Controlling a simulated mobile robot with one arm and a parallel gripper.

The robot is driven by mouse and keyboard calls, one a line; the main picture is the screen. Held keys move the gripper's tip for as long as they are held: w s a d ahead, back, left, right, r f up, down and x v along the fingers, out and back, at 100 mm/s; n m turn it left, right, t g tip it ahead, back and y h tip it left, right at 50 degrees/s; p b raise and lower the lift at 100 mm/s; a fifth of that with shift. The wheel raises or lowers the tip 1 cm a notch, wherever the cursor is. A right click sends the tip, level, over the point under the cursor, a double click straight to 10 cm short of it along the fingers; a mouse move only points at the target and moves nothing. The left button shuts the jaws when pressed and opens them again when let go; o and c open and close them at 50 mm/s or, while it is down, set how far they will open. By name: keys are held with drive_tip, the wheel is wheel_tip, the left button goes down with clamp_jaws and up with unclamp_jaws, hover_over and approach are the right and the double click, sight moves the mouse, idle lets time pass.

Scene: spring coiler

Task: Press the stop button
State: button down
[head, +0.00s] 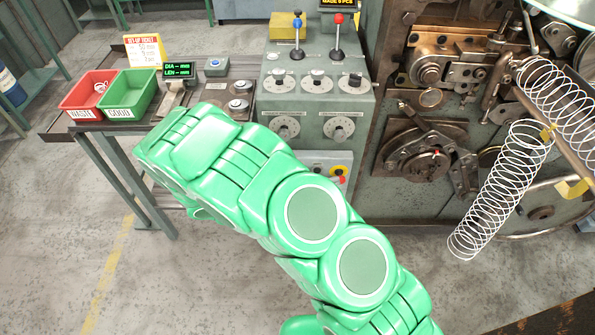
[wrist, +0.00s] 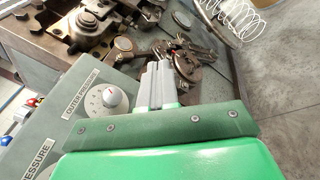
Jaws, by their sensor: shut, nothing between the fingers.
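A small panel (head: 318,160) low on the grey console's front carries a yellow-ringed button and a small red part (head: 341,180). My arm partly covers this panel. I cannot tell which control is the stop button; no stop label is readable. In the wrist view my gripper (wrist: 158,68) is shut and empty, its grey fingers together, beside the console face. A tiny red spot shows by the fingertips, too small to identify. My gripper is hidden behind my arm in the head view.
The console (head: 317,105) has dials and a red-knobbed lever (head: 338,19). An outer pressure dial (wrist: 106,98) is left of my fingers. Coiled springs (head: 500,190) hang at right. Red (head: 88,95) and green (head: 130,95) bins stand left. Open floor lies in front.

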drive_tip(key=a+f+n+t+y, duration=0.3)
drive_tip(key=a+f+n+t, duration=0.4)
drive_tip(key=f, duration=0.5)
drive_tip(key=shift+a+f+t+y, duration=0.15)
drive_tip(key=shift+a+t+y, duration=0.4)
drive_tip(key=shift+a, duration=0.85)
drive_tip(key=shift+w, duration=0.25)
drive_tip(key=w, duration=0.8)
drive_tip(key=shift+w, duration=0.25)
drive_tip(key=shift+w+d, duration=0.1)
drive_tip(key=shift+w, duration=0.05)
idle(0.6)
drive_tip(key=shift+w, duration=0.3)
drive_tip(key=shift+w, duration=0.35)
idle(0.8)
drive_tip(key=shift+s, duration=0.8)
